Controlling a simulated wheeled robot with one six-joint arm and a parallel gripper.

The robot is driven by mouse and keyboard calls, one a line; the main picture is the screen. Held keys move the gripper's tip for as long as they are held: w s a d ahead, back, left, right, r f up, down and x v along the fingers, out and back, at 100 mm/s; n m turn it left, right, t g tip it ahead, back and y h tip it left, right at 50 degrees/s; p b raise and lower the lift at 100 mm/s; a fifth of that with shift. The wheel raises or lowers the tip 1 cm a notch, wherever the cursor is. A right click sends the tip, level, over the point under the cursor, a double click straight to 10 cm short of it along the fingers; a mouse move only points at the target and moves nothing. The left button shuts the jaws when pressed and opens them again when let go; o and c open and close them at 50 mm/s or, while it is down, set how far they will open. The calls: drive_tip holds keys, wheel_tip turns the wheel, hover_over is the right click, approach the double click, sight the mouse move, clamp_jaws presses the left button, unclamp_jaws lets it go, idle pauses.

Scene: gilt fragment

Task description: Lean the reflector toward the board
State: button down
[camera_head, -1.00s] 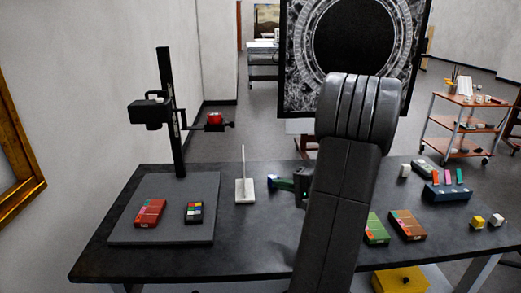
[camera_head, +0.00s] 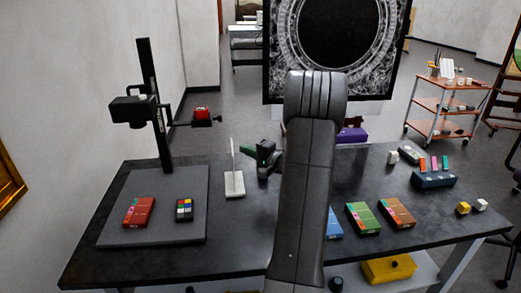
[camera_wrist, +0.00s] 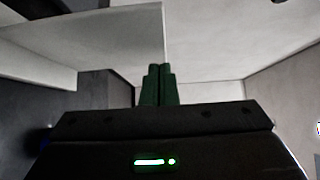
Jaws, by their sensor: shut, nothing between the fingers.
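The reflector is a thin white upright panel (camera_head: 232,156) on a small white base (camera_head: 234,185), seen nearly edge-on. It stands just right of the flat grey board (camera_head: 150,235) on the table. My gripper (camera_head: 252,152) is right of the panel, near its upper part, with its green fingers together and empty. In the wrist view, the shut fingers (camera_wrist: 158,75) point toward a large pale panel (camera_wrist: 110,42), which looks like the reflector. I cannot tell whether they touch it.
A black column (camera_head: 155,105) with a camera rises behind the board. Green (camera_head: 363,218) and brown (camera_head: 397,212) boxes lie to the right of my arm.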

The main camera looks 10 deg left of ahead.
drive_tip(key=shift+s+a, duration=0.3)
drive_tip(key=shift+a, duration=0.55)
drive_tip(key=a+n+h+b, duration=0.1)
drive_tip(key=s+a+n+h+b, duration=0.1)
drive_tip(key=a+b, duration=0.2)
drive_tip(key=a, duration=0.1)
drive_tip(key=shift+s+a+r+n+g+h, duration=0.15)
drive_tip(key=shift+s+n+g+h, duration=0.2)
drive_tip(key=shift+n+g+h, duration=0.05)
drive_tip(key=w+d+b+v, duration=0.1)
drive_tip(key=w+b+v, duration=0.1)
drive_tip(key=v, duration=1.1)
drive_tip(key=shift+w+r+b, duration=0.3)
drive_tip(key=shift+r+b, duration=0.05)
drive_tip(key=shift+r, duration=0.05)
